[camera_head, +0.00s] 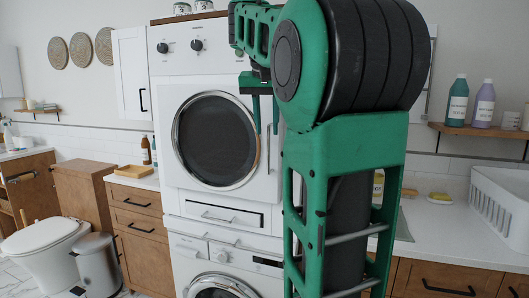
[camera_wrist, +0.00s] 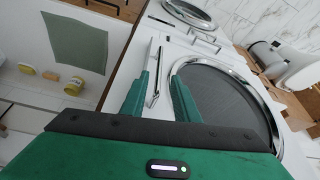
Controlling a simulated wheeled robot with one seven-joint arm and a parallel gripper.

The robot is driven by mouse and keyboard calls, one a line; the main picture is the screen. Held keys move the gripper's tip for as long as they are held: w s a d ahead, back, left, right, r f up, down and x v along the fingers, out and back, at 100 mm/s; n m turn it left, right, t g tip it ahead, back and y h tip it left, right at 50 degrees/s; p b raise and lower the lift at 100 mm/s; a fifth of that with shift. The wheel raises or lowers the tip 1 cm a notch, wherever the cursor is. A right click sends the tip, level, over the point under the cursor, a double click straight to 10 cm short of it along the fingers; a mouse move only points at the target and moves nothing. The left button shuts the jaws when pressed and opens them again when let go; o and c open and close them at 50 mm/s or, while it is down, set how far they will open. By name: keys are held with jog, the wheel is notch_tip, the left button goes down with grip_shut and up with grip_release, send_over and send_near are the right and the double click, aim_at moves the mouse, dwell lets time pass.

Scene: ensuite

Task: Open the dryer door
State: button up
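The dryer (camera_head: 224,80) is the upper white machine, stacked on a front-loading machine. Its door (camera_head: 215,140) has a round dark window with a chrome rim and looks shut. A vertical bar handle (camera_head: 268,150) is on the door's right side. My gripper (camera_head: 266,130) is in front of the handle, its fingers pointing at the door. In the wrist view the two green fingers (camera_wrist: 157,78) are apart, and the handle (camera_wrist: 153,80) shows between them. Neither finger visibly grips it. The round window (camera_wrist: 225,95) is beside one finger. My arm hides part of the dryer's right side.
The lower machine (camera_head: 215,255) stands under the dryer. A counter with sponges (camera_head: 440,198) and a white basket (camera_head: 500,205) is on the right. A toilet (camera_head: 45,240), a bin (camera_head: 95,262) and a drawer cabinet (camera_head: 137,215) stand left. Some floor is clear at the lower left.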

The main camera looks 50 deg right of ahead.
aim_at(268, 144)
jog(key=shift+x, duration=4.4)
grip_shut()
